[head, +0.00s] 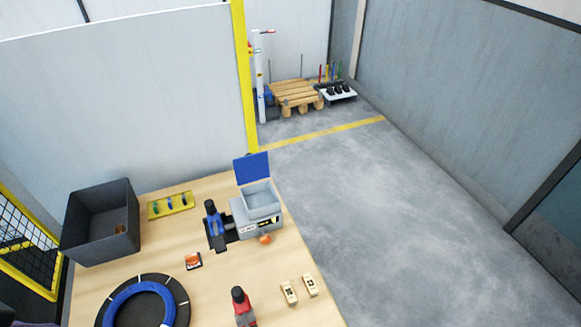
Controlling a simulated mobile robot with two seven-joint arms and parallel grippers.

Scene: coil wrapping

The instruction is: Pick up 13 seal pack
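Two small beige packs with dark marks on top, which look like the seal packs, lie side by side near the right front edge of the wooden table (222,285). One is the left pack (289,293) and the other is the right pack (310,285). Their marks are too small to read, so I cannot tell which is the 13 pack. Both lie apart from other things, just right of a red and black hand tool (243,308). Neither of my grippers shows in the head view.
A coil with a blue ring (127,293) lies front left. Behind are a dark bin (75,239), a yellow tray (158,208), an orange-black box (193,261), a blue-black tool (212,225), a grey machine (262,207) and an orange round thing (265,239). Open floor lies right.

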